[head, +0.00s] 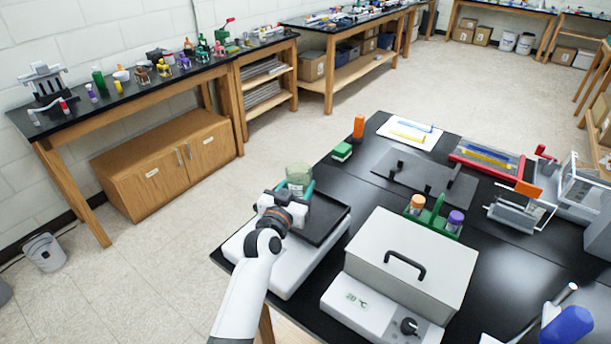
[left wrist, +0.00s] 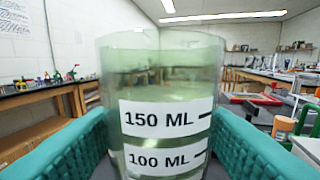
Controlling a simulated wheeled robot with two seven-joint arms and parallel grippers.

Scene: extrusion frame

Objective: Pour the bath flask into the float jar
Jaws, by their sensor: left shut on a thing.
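A clear, greenish vessel (head: 299,174) with volume marks, which I take for the bath flask, stands upright in my left gripper (head: 297,188). In the left wrist view the vessel (left wrist: 165,90) shows 150 ML and 100 ML labels between two teal finger pads, one on each side. My left gripper is shut on it over the rear left of a white device with a black top (head: 327,218). I cannot pick out the float jar for certain. My right gripper is not in view.
A grey box marked 20 °C (head: 405,262), with a handled lid, stands to the right. Behind it are a green rack (head: 437,215) with orange and purple caps, a dark plate (head: 425,178) and a red-edged tray (head: 487,163). A blue object (head: 566,326) lies at front right.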

